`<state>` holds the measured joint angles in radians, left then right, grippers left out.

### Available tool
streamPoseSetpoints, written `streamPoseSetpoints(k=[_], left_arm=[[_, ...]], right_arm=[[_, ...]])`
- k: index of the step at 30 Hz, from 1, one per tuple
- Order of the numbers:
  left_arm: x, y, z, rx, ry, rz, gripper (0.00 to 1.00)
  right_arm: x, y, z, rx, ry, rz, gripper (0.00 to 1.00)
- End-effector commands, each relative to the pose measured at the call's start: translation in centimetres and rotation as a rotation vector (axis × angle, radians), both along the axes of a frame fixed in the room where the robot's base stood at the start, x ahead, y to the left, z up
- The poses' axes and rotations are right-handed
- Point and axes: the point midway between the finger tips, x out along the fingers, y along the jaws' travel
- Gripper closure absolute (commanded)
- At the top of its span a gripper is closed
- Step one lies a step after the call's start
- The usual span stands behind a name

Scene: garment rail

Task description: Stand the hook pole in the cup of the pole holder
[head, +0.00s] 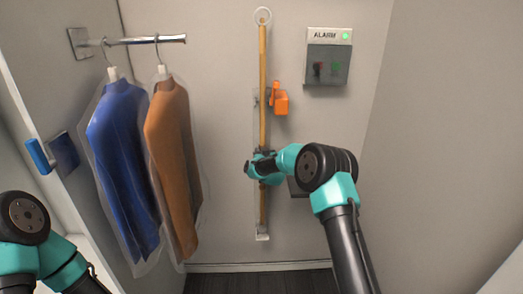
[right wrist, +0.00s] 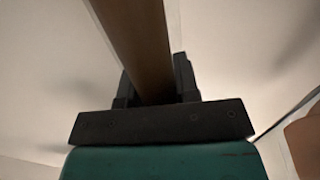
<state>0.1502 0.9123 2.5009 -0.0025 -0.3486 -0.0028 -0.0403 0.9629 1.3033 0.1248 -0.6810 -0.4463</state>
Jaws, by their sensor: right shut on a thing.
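The hook pole (head: 263,70) is a long wooden rod with a pale ring-like hook at its top. It stands upright against the back wall in the head view. My right gripper (head: 258,167) is shut around its lower half, and the pole (right wrist: 140,45) also runs up between the jaws in the right wrist view. The pole holder (head: 256,108) is a grey strip on the wall behind the pole, with a small pale cup (head: 262,235) at its foot. The pole's lower end is at the cup; I cannot tell whether it is seated inside. My left gripper is out of view.
An orange latch (head: 280,100) is beside the pole, right of it. An alarm box (head: 328,62) hangs farther right. A blue garment (head: 122,160) and a brown garment (head: 172,160) hang from a rail (head: 140,41) on the left. The right wall side is clear.

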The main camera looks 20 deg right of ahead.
Motion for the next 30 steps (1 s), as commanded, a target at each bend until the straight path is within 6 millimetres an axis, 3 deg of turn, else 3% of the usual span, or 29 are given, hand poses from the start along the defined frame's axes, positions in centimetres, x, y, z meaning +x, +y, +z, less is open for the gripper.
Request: streamPoseSetpoints(k=[30], left_arm=[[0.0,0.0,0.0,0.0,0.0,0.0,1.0]], right_arm=[[0.0,0.0,-5.5,0.001,-0.001,-0.001,1.0]])
